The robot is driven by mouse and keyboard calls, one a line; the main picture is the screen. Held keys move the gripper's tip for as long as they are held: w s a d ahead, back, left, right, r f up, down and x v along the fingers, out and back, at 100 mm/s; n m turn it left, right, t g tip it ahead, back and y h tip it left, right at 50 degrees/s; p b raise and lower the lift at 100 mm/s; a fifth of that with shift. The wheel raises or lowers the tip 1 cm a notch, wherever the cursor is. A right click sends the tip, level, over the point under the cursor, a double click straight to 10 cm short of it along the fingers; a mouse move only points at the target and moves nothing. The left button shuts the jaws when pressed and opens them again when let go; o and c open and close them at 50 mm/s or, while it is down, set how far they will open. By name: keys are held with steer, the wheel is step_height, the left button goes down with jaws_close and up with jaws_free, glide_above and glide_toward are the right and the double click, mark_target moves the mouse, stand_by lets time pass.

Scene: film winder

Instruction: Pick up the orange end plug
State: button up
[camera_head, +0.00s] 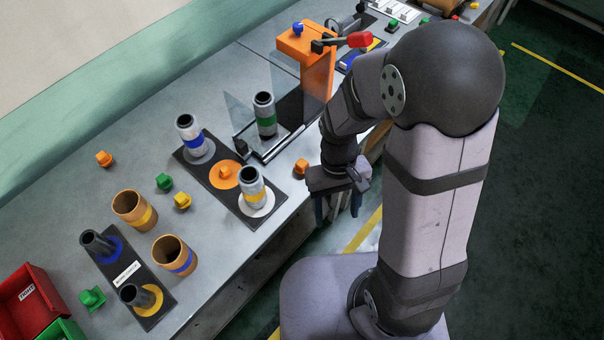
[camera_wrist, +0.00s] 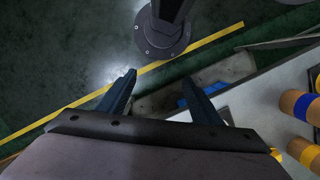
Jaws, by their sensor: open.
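Three orange plugs show in the head view. One orange plug (camera_head: 104,158) lies on the bench at the far left. Another orange plug (camera_head: 301,167) sits near the bench's front edge, just left of my gripper. A third orange plug (camera_head: 228,172) stands on the orange disc of the black mat. My gripper (camera_head: 338,211) is open and empty, pointing down past the front edge of the bench. No orange plug is clear in that view.
Dark cores with blue, green and yellow bands (camera_head: 265,115) stand on the mat and the winder. The orange winder post (camera_head: 314,65) has a red-knobbed crank. Green (camera_head: 164,182) and yellow (camera_head: 182,201) plugs, brown sleeves (camera_head: 135,209) and a red bin (camera_head: 28,303) are left.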

steer(key=w+a+f+b, duration=0.2)
steer(key=w+a+f, duration=0.1)
steer(key=w+f, duration=0.3)
step_height(320, 180, up, 3)
steer(key=m+t, duration=0.3)
steer(key=m, duration=0.4)
glide_above(302, 163)
steer(key=shift+s+r+y+p, duration=0.1)
steer(key=shift+r+y+p, duration=0.05)
steer(key=shift+y+p, duration=0.2)
steer(key=shift+r+m, duration=0.15)
steer(key=shift+m, duration=0.45)
steer(key=m, duration=0.3)
steer(key=shift+f+p, duration=1.8)
steer(key=shift+f, duration=1.9)
steer(key=c, duration=1.1)
